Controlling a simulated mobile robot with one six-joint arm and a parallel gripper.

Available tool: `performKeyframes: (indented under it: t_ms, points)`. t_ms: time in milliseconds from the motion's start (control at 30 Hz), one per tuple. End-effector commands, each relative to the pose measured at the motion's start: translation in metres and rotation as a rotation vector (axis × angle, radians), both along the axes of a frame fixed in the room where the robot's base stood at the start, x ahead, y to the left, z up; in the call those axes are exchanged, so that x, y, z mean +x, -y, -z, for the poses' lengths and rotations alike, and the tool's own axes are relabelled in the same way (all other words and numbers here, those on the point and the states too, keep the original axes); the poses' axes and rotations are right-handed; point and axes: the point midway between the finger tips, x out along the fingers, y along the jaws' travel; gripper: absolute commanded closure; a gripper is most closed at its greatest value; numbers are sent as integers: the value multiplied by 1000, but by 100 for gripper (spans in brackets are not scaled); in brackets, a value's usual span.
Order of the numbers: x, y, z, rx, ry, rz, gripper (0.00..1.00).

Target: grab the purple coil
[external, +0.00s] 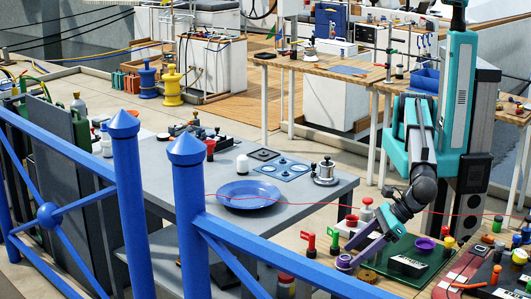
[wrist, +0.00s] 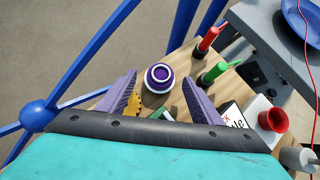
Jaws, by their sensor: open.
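The purple coil (wrist: 160,77), round with white and purple rings, stands on the wooden bench top in the wrist view. It lies between and slightly beyond the purple fingers of my gripper (wrist: 158,84). The fingers are spread apart, with a gap visible on each side of the coil. In the external view my gripper (external: 362,254) reaches down to the bench at the lower right, with the small purple coil (external: 344,262) at its fingertips. Contact is hard to judge there.
Red (wrist: 208,40) and green (wrist: 215,72) flag-topped pieces stand right of the coil. A yellow gear (wrist: 133,103) lies partly behind the left finger. A red cup (wrist: 272,120) is further right. A blue railing (external: 270,245) runs along the near side. Another purple ring (external: 425,244) sits on a green board.

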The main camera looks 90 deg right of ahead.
Motion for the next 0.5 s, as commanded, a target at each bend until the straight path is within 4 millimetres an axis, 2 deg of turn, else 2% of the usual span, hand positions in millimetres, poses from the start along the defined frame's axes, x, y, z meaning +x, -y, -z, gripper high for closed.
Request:
performKeyframes:
  t_ms: [300,500]
  points:
    - [25,0,24,-1,0,0,41]
    - [32,1,32,0,0,0,41]
